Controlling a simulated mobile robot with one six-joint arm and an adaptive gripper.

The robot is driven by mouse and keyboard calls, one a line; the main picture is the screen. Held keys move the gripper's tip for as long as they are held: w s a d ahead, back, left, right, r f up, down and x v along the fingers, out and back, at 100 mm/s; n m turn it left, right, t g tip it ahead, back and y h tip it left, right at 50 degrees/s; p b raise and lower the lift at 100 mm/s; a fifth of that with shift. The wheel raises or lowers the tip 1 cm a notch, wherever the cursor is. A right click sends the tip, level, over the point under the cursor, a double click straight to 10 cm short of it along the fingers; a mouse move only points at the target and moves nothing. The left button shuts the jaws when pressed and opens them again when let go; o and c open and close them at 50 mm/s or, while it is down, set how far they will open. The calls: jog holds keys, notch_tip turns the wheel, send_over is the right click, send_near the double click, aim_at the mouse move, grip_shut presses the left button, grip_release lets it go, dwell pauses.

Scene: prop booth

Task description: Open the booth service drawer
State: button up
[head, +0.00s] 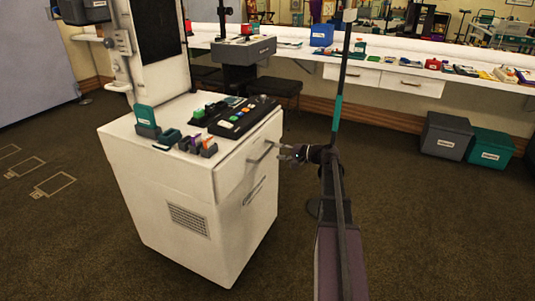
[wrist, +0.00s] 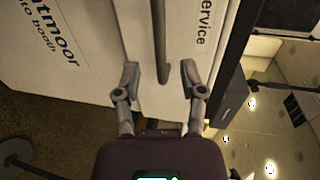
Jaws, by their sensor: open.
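The service drawer (head: 236,172) is in the upper part of the white booth cabinet's right-hand face, and its front looks flush with the cabinet. Its bar handle (head: 264,152) stands out from the front. My gripper (head: 289,152) is just right of the handle in the head view. In the wrist view, my gripper (wrist: 163,82) is open, with one finger on each side of the handle (wrist: 160,45). The handle's end reaches between the fingertips, and I see gaps on both sides. The word "service" shows on the drawer front (wrist: 202,50).
The white cabinet (head: 160,205) carries a control panel (head: 243,117) and several small props on top. A dark bin (head: 445,135) and a green bin (head: 491,148) stand under the long counter at the right.

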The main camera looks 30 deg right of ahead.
aim_at(268, 151)
jog(key=shift+b+x, duration=0.4)
jog(key=shift+x, duration=2.3)
grip_shut()
